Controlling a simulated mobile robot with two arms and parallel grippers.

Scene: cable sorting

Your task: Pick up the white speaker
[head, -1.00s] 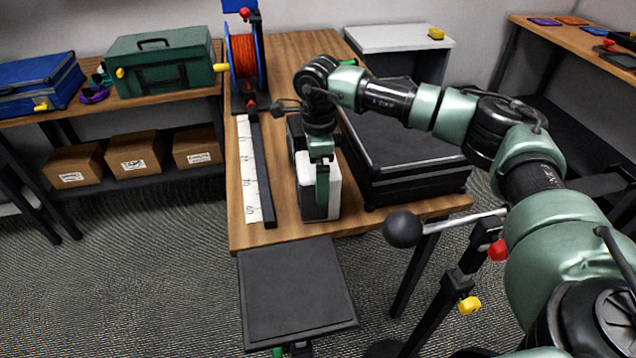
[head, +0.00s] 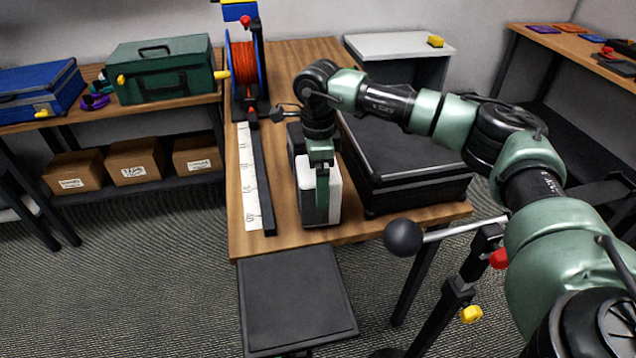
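The white speaker (head: 334,188) stands on the wooden table near its front edge, between the ruler strip and the black case. It has a white top and side and a dark grey front. My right gripper (head: 322,196) is right over it, pointing down, with a green finger against or in front of its near side. The far finger and the contact are hidden, so I cannot tell whether it is shut on the speaker. My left gripper is not in view.
A black case (head: 408,160) stands close on the right of the speaker. A ruler strip with a black bar (head: 263,185) lies on the left. An orange cable reel (head: 245,72) stands farther back. A black platform (head: 296,300) is in front of the table.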

